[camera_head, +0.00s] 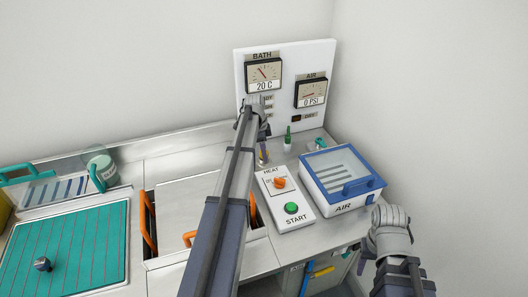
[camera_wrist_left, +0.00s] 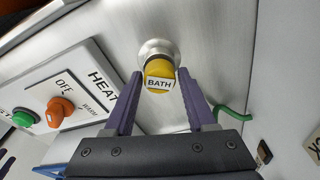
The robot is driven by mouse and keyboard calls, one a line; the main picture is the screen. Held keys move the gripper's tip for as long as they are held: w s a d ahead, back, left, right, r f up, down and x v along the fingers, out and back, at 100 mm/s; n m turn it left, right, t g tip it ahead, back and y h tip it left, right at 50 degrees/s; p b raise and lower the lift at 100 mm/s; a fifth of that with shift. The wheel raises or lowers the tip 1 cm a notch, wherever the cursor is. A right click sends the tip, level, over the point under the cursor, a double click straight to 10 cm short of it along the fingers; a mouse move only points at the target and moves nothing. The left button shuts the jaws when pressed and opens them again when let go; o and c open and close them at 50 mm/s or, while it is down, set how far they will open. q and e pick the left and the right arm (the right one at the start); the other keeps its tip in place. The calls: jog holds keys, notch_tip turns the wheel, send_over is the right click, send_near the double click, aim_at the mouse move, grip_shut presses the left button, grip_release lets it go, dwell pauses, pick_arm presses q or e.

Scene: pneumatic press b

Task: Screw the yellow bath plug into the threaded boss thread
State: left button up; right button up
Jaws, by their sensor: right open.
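The yellow bath plug (camera_wrist_left: 158,82), with a BATH label on its face, sits at the round silver threaded boss (camera_wrist_left: 158,50) in the left wrist view. I cannot tell how far it is threaded in. My left gripper (camera_wrist_left: 160,73) is open, with one purple fingertip on each side of the plug and a small gap showing at each. In the head view my left gripper (camera_head: 262,155) points down at the counter behind the HEAT panel, and the plug is not clear there. My right gripper (camera_head: 364,262) is open at the lower right, partly hidden by its wrist.
The HEAT/START panel (camera_head: 289,226) and blue-lidded AIR box (camera_head: 318,192) stand near the left gripper. A gauge board (camera_head: 285,112) rises behind.

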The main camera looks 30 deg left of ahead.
pick_arm(q)
jog(key=n, duration=0.5)
jog(key=shift+n+y, duration=0.3)
jog(key=shift+n, duration=0.1)
jog(key=n+y, duration=0.1)
jog(key=n, duration=0.5)
jog(key=shift+t, duration=0.4)
jog(key=c, duration=0.7)
jog(key=m, duration=0.4)
jog(key=shift+m+h, duration=0.4)
jog(key=shift+c, duration=0.2)
jog(key=o, duration=0.5)
jog(key=shift+m, duration=0.4)
jog(key=o, duration=0.6)
jog(key=shift+c, duration=0.2)
